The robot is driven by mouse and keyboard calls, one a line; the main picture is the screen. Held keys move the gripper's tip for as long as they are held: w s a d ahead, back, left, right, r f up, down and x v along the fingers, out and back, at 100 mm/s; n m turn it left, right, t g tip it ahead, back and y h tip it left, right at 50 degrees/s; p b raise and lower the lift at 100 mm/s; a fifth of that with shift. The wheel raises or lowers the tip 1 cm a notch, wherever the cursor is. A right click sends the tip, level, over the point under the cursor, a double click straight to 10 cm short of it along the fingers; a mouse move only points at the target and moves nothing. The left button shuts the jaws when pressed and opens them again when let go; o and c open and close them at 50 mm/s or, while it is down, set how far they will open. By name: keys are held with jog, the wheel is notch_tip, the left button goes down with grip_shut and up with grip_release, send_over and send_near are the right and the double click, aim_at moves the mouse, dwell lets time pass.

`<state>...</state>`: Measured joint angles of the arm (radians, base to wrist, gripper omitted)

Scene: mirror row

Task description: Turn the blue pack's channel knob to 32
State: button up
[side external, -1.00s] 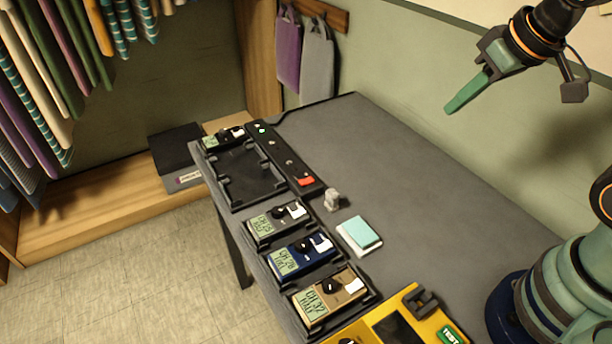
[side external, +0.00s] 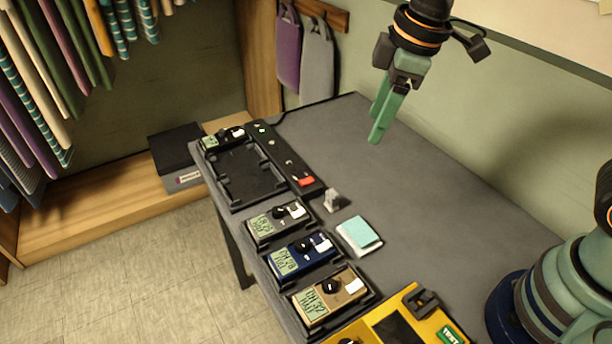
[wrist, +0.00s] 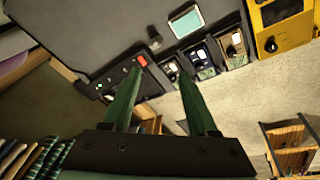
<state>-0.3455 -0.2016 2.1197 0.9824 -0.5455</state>
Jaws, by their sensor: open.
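The blue pack (side external: 282,263) sits in a dark cradle near the table's front edge, between a grey pack (side external: 262,226) and a tan pack (side external: 318,309). It has a green display (side external: 285,262), a black channel knob (side external: 303,246) and a white part; the display digits are too small to read surely. My gripper (side external: 377,122) is open and empty, high above the table, up and to the right of the packs in the side view. In the wrist view its two green fingers (wrist: 160,75) are spread, and the blue pack (wrist: 203,59) lies beyond them, to the right.
A teal-topped pad (side external: 359,233) and a small grey object (side external: 332,199) lie behind the packs. A black strip with a red switch (side external: 306,181) and an empty cradle (side external: 243,171) are further left. A yellow tester (side external: 408,318) stands at the front. The table's back half is clear.

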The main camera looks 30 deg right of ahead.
aim_at(301, 243)
jog(key=a+f+n+g+h, duration=0.1)
jog(key=a+f+n, duration=0.35)
jog(key=a, duration=0.25)
jog(key=a+f+n+g, duration=0.2)
jog(key=a+f+n, duration=0.1)
jog(key=a+n, duration=0.3)
jog(key=shift+m, duration=0.35)
jog(key=f, duration=0.8)
jog(key=a+f, duration=0.1)
jog(key=f, duration=0.3)
jog(key=shift+s+a, duration=0.1)
jog(key=shift+s, duration=0.25)
grip_shut()
